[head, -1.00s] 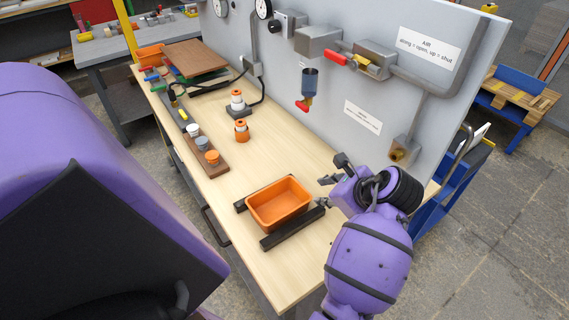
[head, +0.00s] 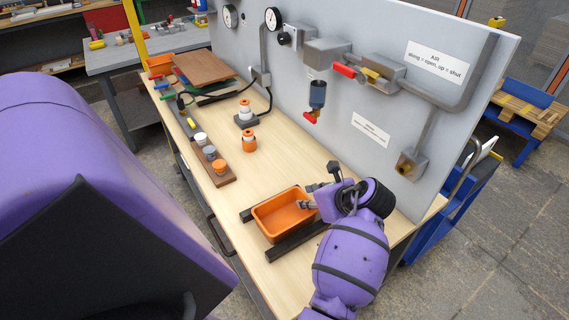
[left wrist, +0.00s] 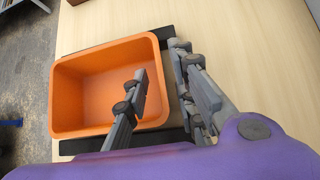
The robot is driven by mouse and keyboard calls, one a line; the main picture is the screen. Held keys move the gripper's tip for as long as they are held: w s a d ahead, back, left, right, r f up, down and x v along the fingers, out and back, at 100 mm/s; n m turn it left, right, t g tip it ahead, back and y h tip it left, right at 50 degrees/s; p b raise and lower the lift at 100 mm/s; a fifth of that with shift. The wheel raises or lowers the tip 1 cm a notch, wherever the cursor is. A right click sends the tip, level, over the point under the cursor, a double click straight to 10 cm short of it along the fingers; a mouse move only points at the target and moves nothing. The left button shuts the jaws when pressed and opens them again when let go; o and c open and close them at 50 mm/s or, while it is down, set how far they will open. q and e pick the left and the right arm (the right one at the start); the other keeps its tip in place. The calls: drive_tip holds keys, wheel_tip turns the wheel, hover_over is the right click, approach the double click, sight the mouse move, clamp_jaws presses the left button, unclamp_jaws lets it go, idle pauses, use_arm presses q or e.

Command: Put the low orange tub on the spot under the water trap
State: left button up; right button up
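The low orange tub (head: 270,228) sits on two dark rails on the bench; it looks empty. My left gripper (head: 320,189) is at the tub's right end. In the left wrist view, the tub (left wrist: 85,95) has one finger over its inside and the other finger outside the near wall, so the gripper (left wrist: 168,85) is open astride that wall. Contact with the wall cannot be told. The water trap (head: 317,96), a dark blue bowl with a red-handled valve below, hangs on the grey panel. Bare bench top shows below it. My right gripper is not in view.
An orange-and-white stacked piece (head: 249,141) stands left of the trap's foot area, with another on a dark base (head: 245,120) behind. A wooden strip (head: 225,181) with several caps lies along the front edge. A pipe fitting (head: 410,164) projects from the panel at right.

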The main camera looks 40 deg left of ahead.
use_arm(q)
clamp_jaws()
drive_tip(key=shift+r, duration=0.1)
idle(0.3)
